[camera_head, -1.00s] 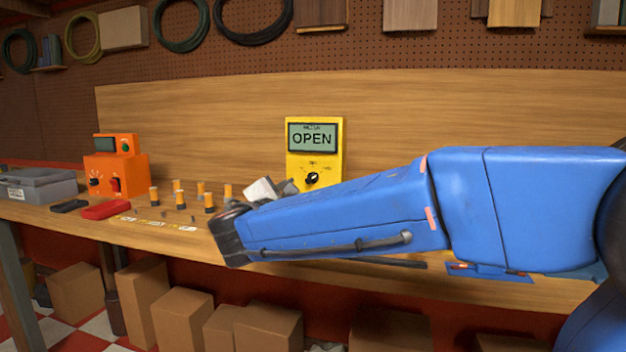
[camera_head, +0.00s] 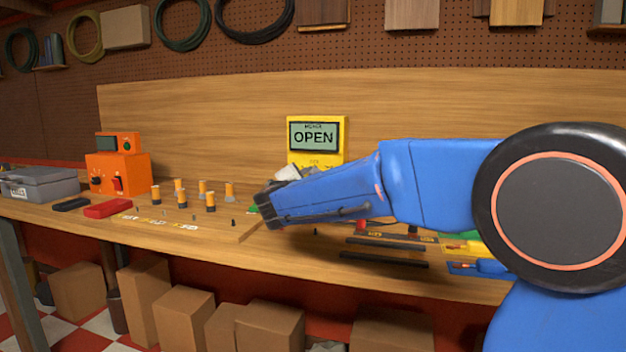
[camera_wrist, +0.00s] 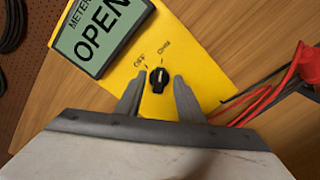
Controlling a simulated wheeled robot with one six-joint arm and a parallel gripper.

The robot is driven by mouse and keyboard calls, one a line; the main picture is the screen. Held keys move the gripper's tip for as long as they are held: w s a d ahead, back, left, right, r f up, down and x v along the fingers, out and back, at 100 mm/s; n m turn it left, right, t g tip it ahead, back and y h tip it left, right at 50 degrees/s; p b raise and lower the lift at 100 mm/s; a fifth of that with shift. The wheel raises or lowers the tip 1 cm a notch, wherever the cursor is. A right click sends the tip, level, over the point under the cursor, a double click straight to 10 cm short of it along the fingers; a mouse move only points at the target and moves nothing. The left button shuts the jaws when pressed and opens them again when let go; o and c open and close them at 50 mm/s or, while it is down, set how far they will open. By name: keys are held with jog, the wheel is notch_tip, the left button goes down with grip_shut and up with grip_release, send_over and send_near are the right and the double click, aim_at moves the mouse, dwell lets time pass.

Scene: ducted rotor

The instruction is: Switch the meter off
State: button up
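The yellow meter (camera_head: 332,160) stands upright against the wooden back panel, and its screen (camera_head: 314,137) reads OPEN. In the wrist view the meter (camera_wrist: 196,52) is tilted in the picture. Its black dial (camera_wrist: 158,79) has a light pointer mark and sits below the labels OFF (camera_wrist: 139,60) and Ohms (camera_wrist: 164,47). My gripper (camera_wrist: 155,86) is open, with one grey finger on each side of the dial. I cannot tell whether the fingers touch it. In the head view my blue arm hides the dial and the gripper's fingers.
Red leads (camera_wrist: 275,90) run beside the meter at the right of the wrist view. An orange instrument (camera_head: 117,172), several orange-topped posts (camera_head: 202,188) and a grey case (camera_head: 38,184) stand to the left on the bench. Dark bars (camera_head: 385,260) lie near the bench's front edge.

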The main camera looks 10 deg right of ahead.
jog(key=shift+w+d, duration=0.35)
jog(key=shift+w, duration=0.25)
jog(key=shift+c, duration=0.6)
grip_shut()
jog(key=shift+n, duration=0.4)
jog(key=n, duration=0.9)
jog(key=shift+w+a+r+n, duration=0.1)
jog(key=shift+w+a+n, duration=0.05)
jog(key=shift+a+n, duration=0.2)
jog(key=shift+n, duration=0.25)
